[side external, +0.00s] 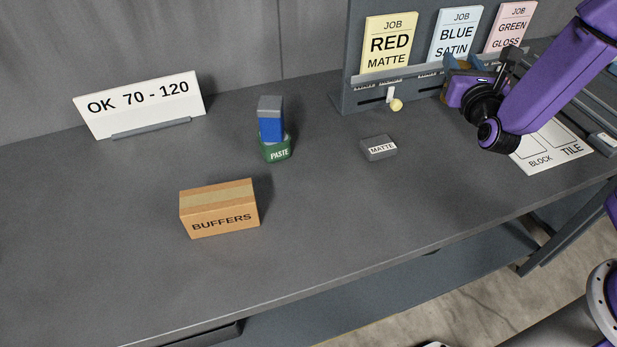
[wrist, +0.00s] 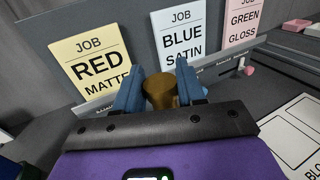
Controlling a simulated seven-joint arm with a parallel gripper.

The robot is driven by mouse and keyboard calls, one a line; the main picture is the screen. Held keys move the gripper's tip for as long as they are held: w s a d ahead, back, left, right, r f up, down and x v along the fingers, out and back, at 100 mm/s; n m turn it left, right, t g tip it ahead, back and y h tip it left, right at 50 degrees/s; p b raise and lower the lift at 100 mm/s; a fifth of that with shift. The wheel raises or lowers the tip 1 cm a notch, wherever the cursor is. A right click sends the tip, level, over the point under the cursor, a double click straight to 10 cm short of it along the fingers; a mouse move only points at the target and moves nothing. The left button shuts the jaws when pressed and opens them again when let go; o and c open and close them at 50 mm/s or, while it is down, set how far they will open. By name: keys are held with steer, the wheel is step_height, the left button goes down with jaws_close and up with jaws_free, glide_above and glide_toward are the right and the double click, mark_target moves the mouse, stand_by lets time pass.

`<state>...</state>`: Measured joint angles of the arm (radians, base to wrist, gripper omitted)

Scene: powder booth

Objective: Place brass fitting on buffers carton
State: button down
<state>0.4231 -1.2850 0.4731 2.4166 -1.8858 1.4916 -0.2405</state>
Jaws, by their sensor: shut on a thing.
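The brass fitting (wrist: 160,91) is a short brown-gold round piece between the two blue fingers of my gripper (wrist: 158,84) in the wrist view. My gripper is shut on it. In the side external view my gripper (side external: 453,66) is at the back right, in front of the job card rack, and the fitting is hard to make out there. The buffers carton (side external: 219,220) is a brown taped box at the front left of the bench, far from my gripper. Its top shows bare.
A green paste tub (side external: 277,150) with a blue and grey block (side external: 270,118) on it stands behind the carton. A grey matte block (side external: 378,148) lies mid-bench. The job card rack (side external: 362,94) and an OK 70 - 120 sign (side external: 140,104) stand at the back.

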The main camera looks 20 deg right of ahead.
steer(key=a+r+n+t+y, duration=0.15)
steer(key=a+n+y, duration=0.4)
steer(key=a, duration=0.75)
steer(key=s+a+r+n+g+y, duration=0.25)
steer(key=s+a+y, duration=0.2)
steer(key=a, duration=0.35)
steer(key=s+a+r+n+g+y, duration=0.25)
steer(key=s+a+y, duration=0.2)
steer(key=a, duration=0.45)
steer(key=s+a+r+n+g+y, duration=0.1)
steer(key=s+a+n+y, duration=0.25)
steer(key=a+y, duration=0.35)
steer(key=shift+h, duration=0.65)
steer(key=shift+w+a+f, duration=1.4)
steer(key=shift+a+f, duration=0.6)
steer(key=shift+f, duration=0.15)
steer(key=shift+w+a+f, duration=1.45)
steer(key=shift+a+f, duration=0.6)
steer(key=shift+f, duration=0.1)
steer(key=shift+w+a+f, duration=1.4)
steer(key=shift+a+f, duration=0.6)
steer(key=shift+f, duration=0.15)
steer(key=shift+f, duration=0.15)
steer(key=c, duration=0.7)
jaws_free()
steer(key=shift+o, duration=0.2)
